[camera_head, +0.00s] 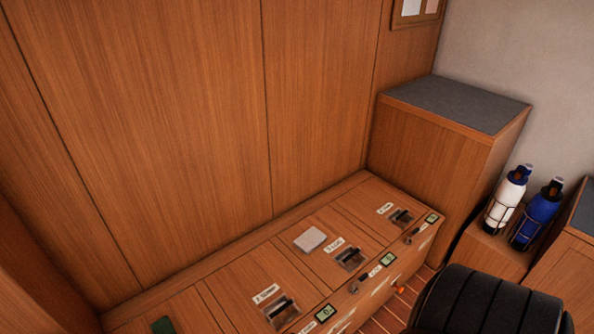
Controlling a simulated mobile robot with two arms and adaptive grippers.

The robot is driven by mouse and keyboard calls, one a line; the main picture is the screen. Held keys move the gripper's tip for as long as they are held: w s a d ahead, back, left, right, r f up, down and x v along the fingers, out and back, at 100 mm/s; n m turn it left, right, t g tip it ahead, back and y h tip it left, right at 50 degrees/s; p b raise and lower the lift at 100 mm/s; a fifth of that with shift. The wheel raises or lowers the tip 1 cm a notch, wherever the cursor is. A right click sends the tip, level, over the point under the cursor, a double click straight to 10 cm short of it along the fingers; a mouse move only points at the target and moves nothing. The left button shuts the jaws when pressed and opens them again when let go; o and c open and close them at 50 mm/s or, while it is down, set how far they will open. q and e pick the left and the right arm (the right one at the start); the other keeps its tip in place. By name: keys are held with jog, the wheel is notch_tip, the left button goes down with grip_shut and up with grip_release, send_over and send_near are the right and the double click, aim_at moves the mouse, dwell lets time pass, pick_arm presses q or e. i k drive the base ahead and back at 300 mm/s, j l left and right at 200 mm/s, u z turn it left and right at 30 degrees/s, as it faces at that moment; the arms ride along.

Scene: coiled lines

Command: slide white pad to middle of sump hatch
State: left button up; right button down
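A small white pad (309,239) lies flat on the wooden bench top, on the hatch with the middle label (334,244). It is toward the back left of that hatch, apart from the dark recessed latch (350,258). Another hatch with a label (265,293) and latch (282,310) is to the left, and one with a label (385,208) and latch (401,217) is to the right. The lettering is too small to tell surely which is the sump hatch. Neither gripper is in view.
A tall wooden cabinet with a grey top (457,103) closes the bench's right end. White (506,197) and blue (540,215) bottles stand in racks at right. A black padded seat (487,305) is in front. Small displays (387,259) line the bench's front edge. A green item (162,325) lies at left.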

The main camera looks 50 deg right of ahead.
aim_at(309, 240)
jog(key=l+u, duration=0.15)
jog(key=l, duration=0.25)
jog(key=k+l+u, duration=0.2)
jog(key=l, duration=0.2)
jog(key=l+u, duration=0.15)
jog(key=l, duration=0.25)
jog(key=k+l+u, duration=0.15)
jog(key=l, duration=0.25)
jog(key=k+l+u, duration=0.15)
jog(key=l, duration=0.2)
